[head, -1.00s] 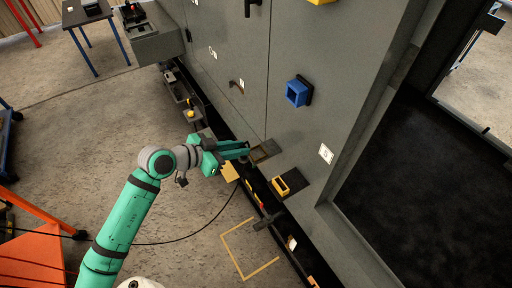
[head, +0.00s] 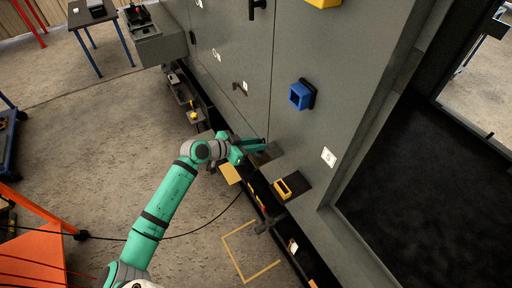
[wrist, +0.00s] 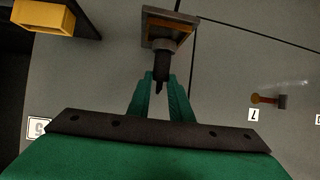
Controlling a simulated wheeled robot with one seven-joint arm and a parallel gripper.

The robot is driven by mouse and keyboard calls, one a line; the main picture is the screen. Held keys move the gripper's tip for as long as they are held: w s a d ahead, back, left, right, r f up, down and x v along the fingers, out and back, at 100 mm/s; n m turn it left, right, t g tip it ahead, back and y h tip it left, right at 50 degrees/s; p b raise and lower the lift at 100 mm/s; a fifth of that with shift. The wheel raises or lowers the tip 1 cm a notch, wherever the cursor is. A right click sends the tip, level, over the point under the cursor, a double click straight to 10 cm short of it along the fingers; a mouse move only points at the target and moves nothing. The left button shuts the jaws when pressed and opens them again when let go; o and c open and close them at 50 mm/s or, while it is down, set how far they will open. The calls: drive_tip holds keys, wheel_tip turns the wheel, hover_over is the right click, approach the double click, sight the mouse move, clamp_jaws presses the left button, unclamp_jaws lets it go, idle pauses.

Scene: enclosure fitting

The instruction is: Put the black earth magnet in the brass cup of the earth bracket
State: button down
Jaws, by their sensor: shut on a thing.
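The black earth magnet (wrist: 162,68) is dark and upright in the wrist view, held between the green fingertips of my gripper (wrist: 162,85). Its grey collared end points toward the earth bracket (wrist: 152,30). The bracket is a square dark frame on the grey wall with a brown-brass inside. The magnet's end overlaps the bracket's near edge in the picture; I cannot tell whether they touch or whether it is in the cup. In the head view my gripper (head: 262,146) is right at the bracket (head: 270,154), partly covering it, and the magnet is hidden.
A yellow-rimmed socket (head: 285,189) sits on a dark plate to the lower right of the bracket. A blue box (head: 299,96) is fixed higher on the wall. A dark open doorway (head: 415,190) lies to the right. A narrow ledge with fittings runs along the wall's foot.

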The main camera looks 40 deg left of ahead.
drive_tip(key=shift+f, duration=0.95)
drive_tip(key=c, duration=1.6)
unclamp_jaws()
drive_tip(key=shift+s, duration=0.1)
drive_tip(key=v, duration=1.2)
